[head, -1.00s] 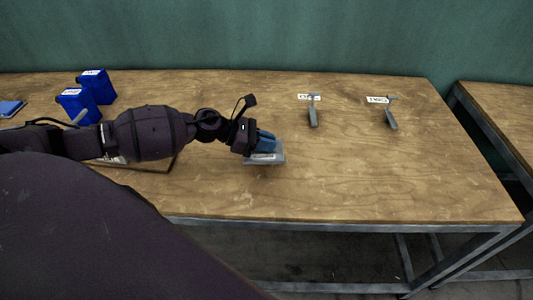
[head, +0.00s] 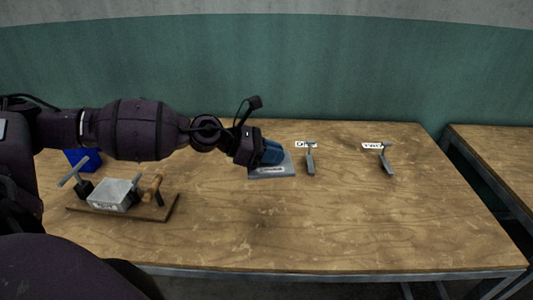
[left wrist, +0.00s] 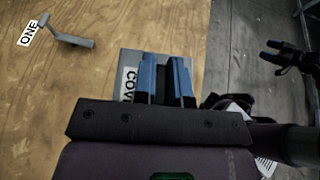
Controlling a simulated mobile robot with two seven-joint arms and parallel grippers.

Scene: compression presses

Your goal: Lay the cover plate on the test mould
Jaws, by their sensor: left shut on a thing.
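My left gripper (head: 268,153) is shut on the grey cover plate (head: 285,168), with its blue fingers closed over the plate's middle. In the left wrist view the plate (left wrist: 128,92) shows a label starting "COV", partly hidden by the fingers (left wrist: 168,78). I cannot tell whether the plate touches the table. A grey block (head: 117,194), apparently the test mould, sits on a wooden base (head: 140,212) at the left, apart from the plate; its label is too small to read.
A T-handle (head: 73,172) and a wooden clamp part (head: 154,187) flank the grey block. A blue container (head: 82,160) stands behind it, partly hidden by my arm. Two small grey tools (head: 310,162) (head: 386,162) lie by labels at the right. The front-middle table is clear.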

